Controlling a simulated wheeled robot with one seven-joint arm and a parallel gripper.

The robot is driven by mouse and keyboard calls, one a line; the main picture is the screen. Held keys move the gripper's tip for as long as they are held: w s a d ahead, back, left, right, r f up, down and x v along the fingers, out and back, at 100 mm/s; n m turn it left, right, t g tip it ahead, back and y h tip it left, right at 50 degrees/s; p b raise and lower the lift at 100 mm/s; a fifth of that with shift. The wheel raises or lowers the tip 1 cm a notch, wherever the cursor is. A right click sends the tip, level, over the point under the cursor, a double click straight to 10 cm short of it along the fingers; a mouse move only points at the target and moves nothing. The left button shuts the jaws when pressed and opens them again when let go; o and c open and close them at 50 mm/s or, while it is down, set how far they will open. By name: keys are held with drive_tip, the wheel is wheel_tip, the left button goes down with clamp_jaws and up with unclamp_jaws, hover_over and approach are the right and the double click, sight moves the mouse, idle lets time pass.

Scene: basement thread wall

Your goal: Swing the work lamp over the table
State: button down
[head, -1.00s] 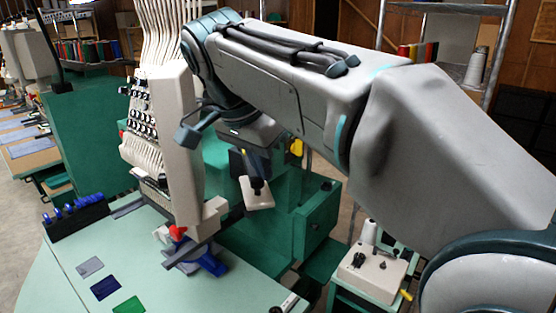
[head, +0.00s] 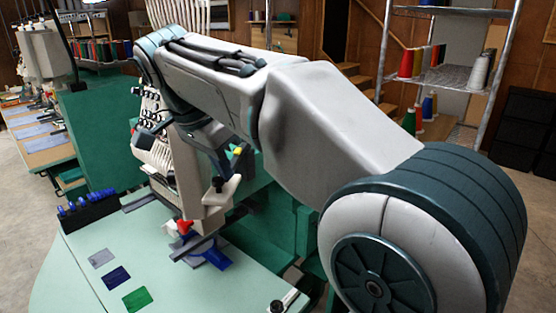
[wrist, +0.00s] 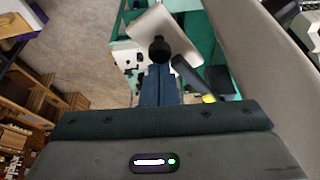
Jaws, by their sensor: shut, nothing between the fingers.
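The work lamp appears to be the cream, flat head (head: 224,190) with a black knob, beside the embroidery machine's cream front in the head view. In the wrist view, the lamp head (wrist: 162,27) and its knob lie just beyond my fingertips. My gripper (wrist: 160,68) is shut and empty, pointing at the knob; I cannot tell whether it touches. In the head view my gripper (head: 219,174) is small and dark above the knob. The lamp's arm is mostly hidden. The pale green table (head: 190,286) lies below and left of the lamp.
Grey, blue and green fabric patches (head: 116,277) lie on the table. A black rack with blue pieces (head: 84,209) stands at its back-left edge. A thread shelf (head: 450,75) stands at back right. My arm hides much of the green machine stand.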

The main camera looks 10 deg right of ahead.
wheel_tip(320, 180, up, 10)
drive_tip(key=p, duration=0.1)
drive_tip(key=s+d+f+n+y, duration=0.1)
drive_tip(key=s+d+f+n, duration=0.2)
drive_tip(key=f, duration=0.6)
drive_tip(key=s+d+f+n+t+y, duration=0.1)
drive_tip(key=s+d+f+n, duration=0.3)
drive_tip(key=f, duration=0.6)
drive_tip(key=s+d+f+n+y, duration=0.1)
drive_tip(key=s+d+f+n, duration=0.2)
drive_tip(key=s+d+f, duration=0.4)
wheel_tip(320, 180, down, 3)
drive_tip(key=shift+s+d+f+n+b, duration=0.15)
drive_tip(key=shift+s+n+b, duration=0.25)
drive_tip(key=shift+s, duration=0.6)
